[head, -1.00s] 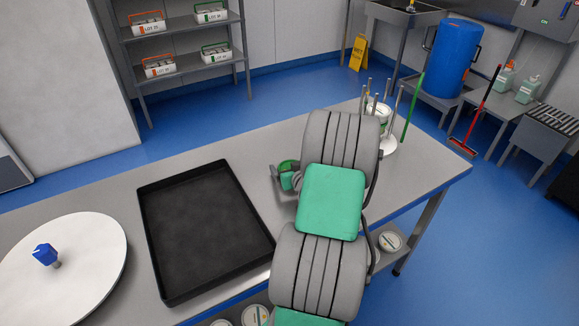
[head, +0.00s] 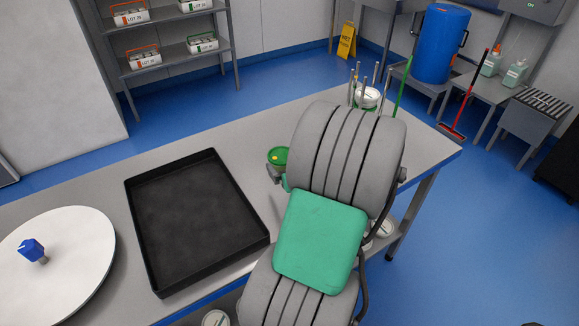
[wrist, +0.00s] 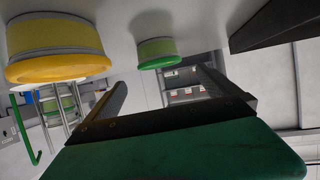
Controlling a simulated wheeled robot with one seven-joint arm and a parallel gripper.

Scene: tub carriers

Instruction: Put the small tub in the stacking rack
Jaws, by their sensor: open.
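A tub with a green lid (head: 278,157) stands on the steel table, just left of my arm in the head view. The wrist view is upside down; there the green-lidded tub (wrist: 157,50) is beyond my gripper (wrist: 160,88), near the middle between its fingers. The stacking rack (head: 376,75), with upright metal posts, stands at the table's far end and holds a white tub (head: 367,98).
A black tray (head: 195,220) lies on the table, left of my arm. Left of it is a white round plate (head: 55,265) with a blue-knobbed item (head: 31,250). More tubs sit on the shelf below. Bare tabletop lies behind the green-lidded tub.

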